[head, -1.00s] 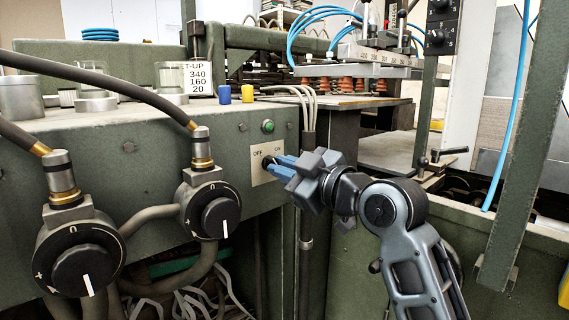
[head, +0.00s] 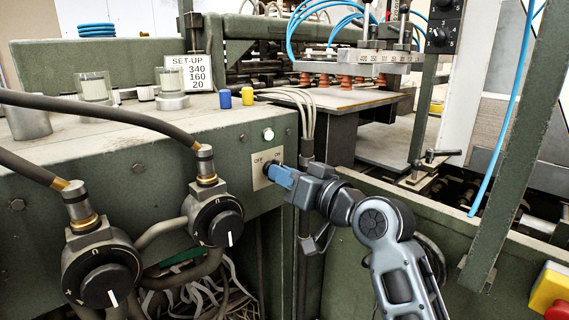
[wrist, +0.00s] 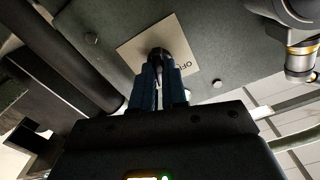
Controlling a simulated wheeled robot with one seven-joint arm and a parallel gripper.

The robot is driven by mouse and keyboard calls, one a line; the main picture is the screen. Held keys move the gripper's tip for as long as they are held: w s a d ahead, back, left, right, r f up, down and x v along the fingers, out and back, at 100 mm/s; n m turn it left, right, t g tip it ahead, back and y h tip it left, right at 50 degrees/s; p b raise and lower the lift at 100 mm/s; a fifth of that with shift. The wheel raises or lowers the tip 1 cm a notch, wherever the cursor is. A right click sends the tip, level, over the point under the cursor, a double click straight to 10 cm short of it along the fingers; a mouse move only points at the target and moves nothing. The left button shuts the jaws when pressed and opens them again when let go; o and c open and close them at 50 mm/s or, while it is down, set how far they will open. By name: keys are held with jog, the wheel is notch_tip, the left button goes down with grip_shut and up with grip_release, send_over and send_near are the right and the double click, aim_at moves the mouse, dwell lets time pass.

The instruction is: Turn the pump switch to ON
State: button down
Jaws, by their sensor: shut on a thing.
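The dark switch knob (wrist: 158,54) sits between my blue fingertips. My gripper (head: 272,174) is shut on the knob. The knob is mostly hidden, so I cannot read its exact angle. A round lamp (head: 268,134) above the plate glows pale white-green.
Two black dial valves (head: 218,222) with hoses stand out from the cabinet at the left. Several grey cables (head: 308,118) and a conduit run down just right of the plate. A green slanted post (head: 508,170) stands at the right. A yellow and red box (head: 550,287) is at the lower right.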

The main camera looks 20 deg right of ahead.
jog(key=m+p, duration=0.3)
jog(key=m, duration=0.2)
jog(key=shift+p, duration=0.3)
dwell(0.4)
jog(key=c, duration=1.2)
grip_release()
jog(key=shift+o, duration=0.2)
jog(key=b+v, duration=0.1)
jog(key=v, duration=0.6)
jog(key=shift+s+d, duration=0.15)
jog(key=shift+s, duration=0.2)
